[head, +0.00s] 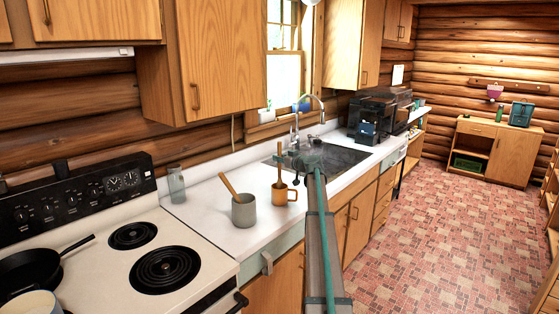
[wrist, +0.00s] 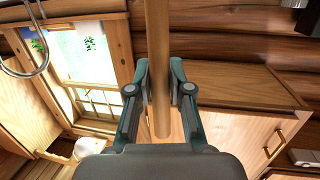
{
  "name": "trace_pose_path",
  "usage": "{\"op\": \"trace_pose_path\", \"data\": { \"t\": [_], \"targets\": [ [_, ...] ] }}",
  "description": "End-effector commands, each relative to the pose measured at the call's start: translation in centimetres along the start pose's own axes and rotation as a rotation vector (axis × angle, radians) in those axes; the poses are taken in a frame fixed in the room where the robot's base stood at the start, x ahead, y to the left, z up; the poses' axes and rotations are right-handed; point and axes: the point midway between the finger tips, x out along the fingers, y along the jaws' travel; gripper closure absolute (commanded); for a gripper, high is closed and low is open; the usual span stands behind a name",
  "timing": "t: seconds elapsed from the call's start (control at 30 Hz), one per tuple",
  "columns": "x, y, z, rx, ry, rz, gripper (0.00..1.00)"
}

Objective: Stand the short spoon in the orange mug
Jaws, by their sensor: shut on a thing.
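The orange mug (head: 284,195) stands upright on the white counter, its handle to the right. A wooden spoon (head: 280,176) is upright over it, and its lower end reaches the mug's mouth. I cannot tell how deep it goes. My gripper (head: 282,160) comes in from the right, above the mug, and is shut on the spoon's handle. In the wrist view, the two fingers (wrist: 161,90) close on the round wooden handle (wrist: 158,30) from both sides. The spoon's bowl is hidden in the head view and out of the wrist view.
A grey crock (head: 244,211) with another wooden utensil (head: 228,184) leaning in it stands close left of the mug. A glass bottle (head: 176,186) is farther left, beside the stove (head: 120,270). The sink (head: 340,158) and tap (head: 309,97) lie behind my gripper.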

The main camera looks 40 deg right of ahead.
Motion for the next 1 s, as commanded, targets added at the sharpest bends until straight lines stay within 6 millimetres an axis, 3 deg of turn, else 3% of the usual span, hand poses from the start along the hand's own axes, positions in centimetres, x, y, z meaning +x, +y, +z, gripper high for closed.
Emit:
{"op": "trace_pose_path", "data": {
  "t": [0.5,0.97,1.0],
  "targets": [
    [0.4,0.0,3.1,0.0,0.001,0.0,1.0],
    [0.4,0.0,3.3,0.0,0.0,0.0,1.0],
    [0.4,0.0,3.3,0.0,0.0,0.0,0.78]
  ]
}}
